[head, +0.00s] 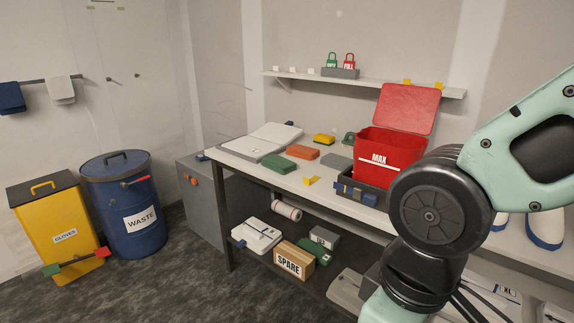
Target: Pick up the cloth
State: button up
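Two cloths hang from a rail on the left wall in the head view: a dark blue cloth (11,97) at the picture's left edge and a whitish cloth (61,91) to its right. They hang apart, folded over the rail. The frame does not show which one the task names. My arm fills the right side of the picture, far from both cloths. My gripper is not in view, so whether it is open or shut does not show.
A yellow gloves bin (57,215) and a blue waste drum (128,207) stand on the floor below and right of the cloths. A cluttered bench (237,167), with an open red box (391,155) on it, fills the middle and right. Floor in front is clear.

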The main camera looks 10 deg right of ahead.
aim_at(280, 164)
jog(key=i+j, duration=0.25)
jog(key=i, duration=0.25)
jog(key=i+j+u, duration=0.1)
jog(key=i+j, duration=0.15)
jog(key=i, duration=0.3)
jog(key=i+j+u, duration=0.1)
jog(key=i+j, duration=0.15)
jog(key=i, duration=0.25)
jog(key=i+j, duration=0.2)
jog(key=i, duration=0.35)
